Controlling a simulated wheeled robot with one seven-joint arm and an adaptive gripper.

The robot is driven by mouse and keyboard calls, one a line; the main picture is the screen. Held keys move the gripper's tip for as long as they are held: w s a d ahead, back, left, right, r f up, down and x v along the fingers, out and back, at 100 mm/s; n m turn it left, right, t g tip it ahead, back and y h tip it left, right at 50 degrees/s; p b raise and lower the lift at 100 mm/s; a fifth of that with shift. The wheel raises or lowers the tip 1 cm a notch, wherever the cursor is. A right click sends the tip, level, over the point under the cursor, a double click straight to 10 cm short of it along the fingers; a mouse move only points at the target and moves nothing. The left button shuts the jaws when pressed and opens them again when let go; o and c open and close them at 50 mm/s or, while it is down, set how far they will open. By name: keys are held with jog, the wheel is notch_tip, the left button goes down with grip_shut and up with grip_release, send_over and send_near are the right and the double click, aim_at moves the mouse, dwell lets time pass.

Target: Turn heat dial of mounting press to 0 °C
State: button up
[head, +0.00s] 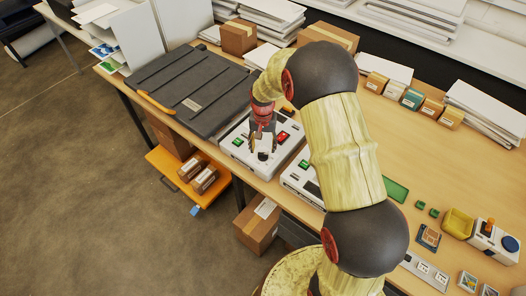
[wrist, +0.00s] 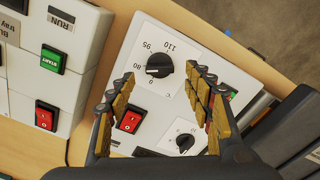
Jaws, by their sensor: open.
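A white control box (head: 235,157) stands beside a dark ribbed flat machine that looks like the press (head: 180,88). The wrist view shows its panel (wrist: 215,60) with a black heat dial (wrist: 159,65) marked 80, 95, 110 and °C. The dial's white mark appears to point left, near the 80. A smaller black dial (wrist: 185,141) and a red rocker switch (wrist: 128,121) are on the same panel. My gripper (wrist: 164,74) is open above the panel, its fingers on either side of the heat dial. The gripper also shows in the head view (head: 263,137). Contact with the dial cannot be told.
A second white control box (head: 300,180), with a green START button (wrist: 52,58) and red switch (wrist: 46,116), stands close beside the first. The table's front edge is near. Small boxes (head: 410,99) and paper stacks (head: 484,108) lie farther right.

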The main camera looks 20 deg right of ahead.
aim_at(263, 153)
jog(key=shift+f, duration=1.75)
jog(key=shift+c, duration=0.6)
jog(key=c, duration=1)
jog(key=shift+n, duration=0.4)
jog(key=shift+c, duration=0.2)
jog(key=n+b, duration=0.1)
jog(key=n, duration=0.4)
jog(key=shift+n, duration=0.3)
jog(key=n, duration=0.5)
jog(key=shift+b, duration=0.3)
jog(key=shift+n, duration=0.4)
jog(key=o, duration=1)
